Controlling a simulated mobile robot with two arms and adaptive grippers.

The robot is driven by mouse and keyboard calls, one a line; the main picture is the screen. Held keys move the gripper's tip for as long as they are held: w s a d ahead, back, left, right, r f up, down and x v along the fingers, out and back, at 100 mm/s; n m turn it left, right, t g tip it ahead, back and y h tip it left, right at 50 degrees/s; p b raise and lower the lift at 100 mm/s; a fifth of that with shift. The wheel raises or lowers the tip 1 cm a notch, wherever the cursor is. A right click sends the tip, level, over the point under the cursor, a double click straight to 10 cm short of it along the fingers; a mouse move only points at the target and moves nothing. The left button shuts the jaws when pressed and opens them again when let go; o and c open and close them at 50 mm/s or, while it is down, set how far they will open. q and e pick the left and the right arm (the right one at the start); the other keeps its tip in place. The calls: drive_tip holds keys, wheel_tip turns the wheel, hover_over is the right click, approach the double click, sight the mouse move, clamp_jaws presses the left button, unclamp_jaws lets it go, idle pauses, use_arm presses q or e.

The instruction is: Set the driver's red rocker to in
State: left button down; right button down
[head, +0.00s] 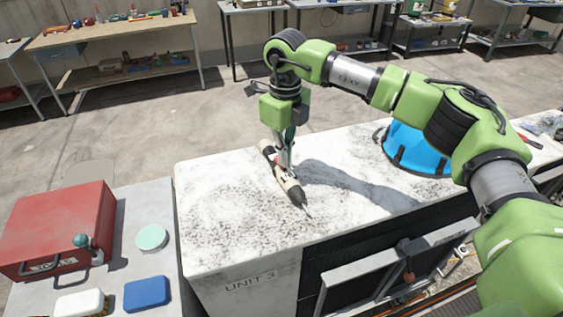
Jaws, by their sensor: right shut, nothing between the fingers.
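The driver (294,190) is a cream and black tool lying on the worn white top of the unit marked UNIT 3. Its dark, thin tip points toward the lower right. My right gripper (286,168) comes down from above to the driver's middle, its fingers closed with nothing between them. The fingertips overlap the driver in the picture; I cannot tell whether they touch it. The red rocker is too small and partly covered by the gripper, so its position cannot be read. My left gripper is out of view.
A red toolbox (58,225), a green round lid (151,238) and a blue box (147,293) sit on a grey surface at the left. The white top (225,215) around the driver is mostly clear.

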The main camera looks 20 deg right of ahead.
drive_tip(key=shift+f, duration=0.4)
drive_tip(key=shift+r, duration=0.15)
drive_tip(key=shift+r+p, duration=1.75)
drive_tip(key=shift+r, duration=1.7)
drive_tip(key=shift+f, duration=0.15)
